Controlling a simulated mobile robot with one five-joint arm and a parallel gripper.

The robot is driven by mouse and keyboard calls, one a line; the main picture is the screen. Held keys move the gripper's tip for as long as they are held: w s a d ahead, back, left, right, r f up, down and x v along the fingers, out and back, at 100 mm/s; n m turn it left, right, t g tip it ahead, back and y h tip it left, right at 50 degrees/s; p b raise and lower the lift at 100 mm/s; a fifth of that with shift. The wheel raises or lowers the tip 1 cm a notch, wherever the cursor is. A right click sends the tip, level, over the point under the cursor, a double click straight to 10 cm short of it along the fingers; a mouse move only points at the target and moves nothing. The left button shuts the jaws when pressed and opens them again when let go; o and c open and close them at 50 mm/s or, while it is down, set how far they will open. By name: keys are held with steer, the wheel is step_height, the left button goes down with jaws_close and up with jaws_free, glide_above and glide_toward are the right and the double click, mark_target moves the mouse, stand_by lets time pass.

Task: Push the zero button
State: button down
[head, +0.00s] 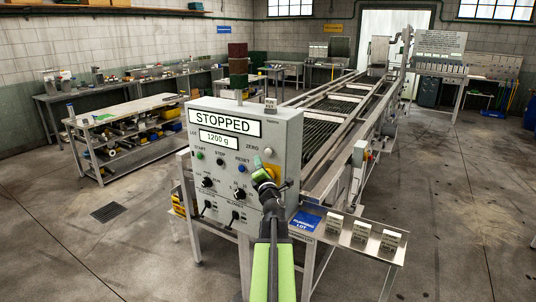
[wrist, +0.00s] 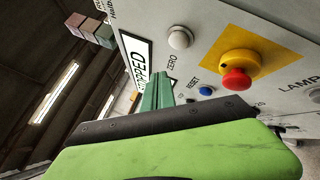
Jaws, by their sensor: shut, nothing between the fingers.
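The zero button is a round pale button labelled ZERO on the grey control panel; it shows in the head view (head: 268,152) and the wrist view (wrist: 181,39). My gripper is shut and empty. Its green fingertips are close to the panel in the head view (head: 257,160), just left of and below the zero button. In the wrist view the fingers (wrist: 157,82) point at the panel, apart from the button in the picture. I cannot tell whether the tips touch the panel. The panel display (head: 220,123) reads STOPPED, and a smaller one (head: 218,138) reads 1200 g.
A blue reset button (wrist: 205,91) and a red emergency stop (wrist: 238,78) on a yellow plate are near the fingers. Black knobs (head: 207,182) sit lower on the panel. The long sizer line (head: 340,105) runs behind. Open concrete floor lies on both sides.

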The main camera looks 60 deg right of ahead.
steer(key=shift+d, duration=2.1)
stand_by(0.3)
steer(key=shift+d, duration=0.4)
steer(key=shift+d, duration=0.5)
stand_by(0.6)
steer(key=shift+a, duration=0.95)
steer(key=shift+a, duration=0.1)
steer(key=a, duration=0.4)
steer(key=shift+a, duration=0.4)
